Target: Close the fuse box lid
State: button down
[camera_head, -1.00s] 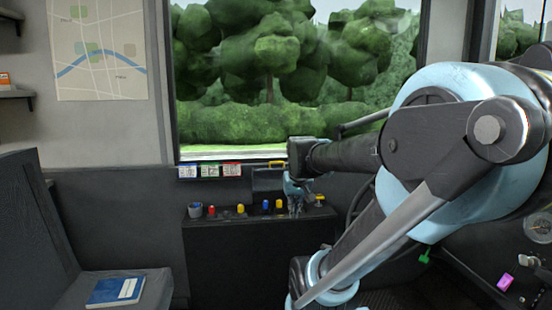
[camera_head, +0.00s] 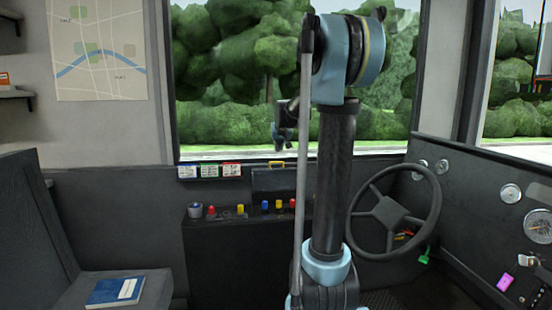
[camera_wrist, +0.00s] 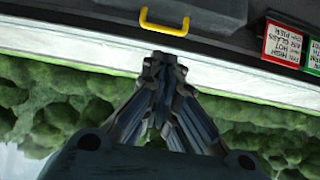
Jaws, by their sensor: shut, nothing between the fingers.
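The fuse box lid (camera_head: 268,181) is a dark panel standing raised at the back of the console, with a yellow handle (camera_head: 277,163) on its top edge. Coloured fuses or knobs (camera_head: 265,205) sit in front of it, partly hidden by my arm. My gripper (camera_head: 281,148) is shut and empty, above the handle against the window. In the wrist view the lid (camera_wrist: 195,10) is at the top, its yellow handle (camera_wrist: 164,24) just beyond my closed fingertips (camera_wrist: 165,58). They appear apart from the handle.
Small red, green and blue label cards (camera_head: 209,170) are left of the lid. A grey cup (camera_head: 195,210) stands on the console's left end. A steering wheel (camera_head: 394,218) and dashboard are at the right. A blue book (camera_head: 115,290) lies on the seat at the left.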

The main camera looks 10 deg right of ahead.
aim_at(275, 158)
jog(key=shift+x, duration=5.1)
jog(key=shift+w+r, duration=0.15)
